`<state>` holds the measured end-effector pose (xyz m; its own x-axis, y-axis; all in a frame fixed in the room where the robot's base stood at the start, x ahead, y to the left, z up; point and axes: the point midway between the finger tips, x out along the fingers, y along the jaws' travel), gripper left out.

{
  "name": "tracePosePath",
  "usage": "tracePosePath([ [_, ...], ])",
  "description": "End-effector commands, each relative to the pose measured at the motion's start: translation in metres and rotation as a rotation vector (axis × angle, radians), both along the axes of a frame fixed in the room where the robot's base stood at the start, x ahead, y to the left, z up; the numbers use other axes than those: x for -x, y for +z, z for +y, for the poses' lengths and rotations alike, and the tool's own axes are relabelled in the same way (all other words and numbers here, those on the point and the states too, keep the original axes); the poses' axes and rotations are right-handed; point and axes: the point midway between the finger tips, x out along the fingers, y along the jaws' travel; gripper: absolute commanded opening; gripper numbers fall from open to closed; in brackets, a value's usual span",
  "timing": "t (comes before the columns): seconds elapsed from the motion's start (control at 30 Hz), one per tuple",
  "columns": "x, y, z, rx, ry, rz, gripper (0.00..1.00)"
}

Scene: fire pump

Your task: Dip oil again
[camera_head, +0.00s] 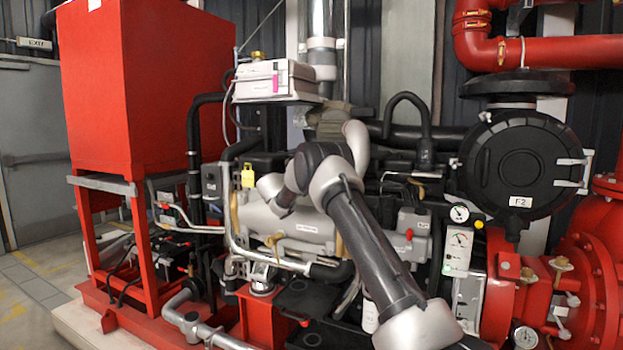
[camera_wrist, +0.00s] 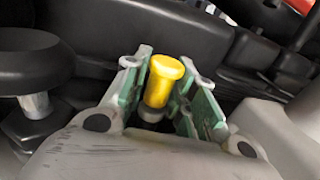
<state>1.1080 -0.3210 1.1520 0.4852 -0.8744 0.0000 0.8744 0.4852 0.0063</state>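A yellow dipstick handle (camera_wrist: 160,82) with a round, wider top stands between the two fingers of my gripper (camera_wrist: 168,62) in the wrist view. The fingers have green inner pads, one on each side of the handle. My gripper looks open, with a narrow dark gap between the right pad and the handle; on the left I cannot tell whether the pad touches. The handle's lower end goes down into a dark collar. In the head view my arm reaches to the engine (camera_head: 310,228), and its wrist hides the gripper and the handle.
In the wrist view a black round knob (camera_wrist: 34,62) stands left of my gripper, and a thick black hose (camera_wrist: 185,35) runs behind it. In the head view a red tank (camera_head: 140,90) stands at left, a black round housing (camera_head: 515,165) at right, and a grey box (camera_head: 272,80) above the engine.

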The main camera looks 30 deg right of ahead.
Motion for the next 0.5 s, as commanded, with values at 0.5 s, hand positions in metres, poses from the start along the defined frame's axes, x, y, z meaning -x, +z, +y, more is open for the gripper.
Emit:
tracePosePath([
  [0.5, 0.0, 0.074, 0.0, 0.0, -0.001, -0.004, 0.0],
])
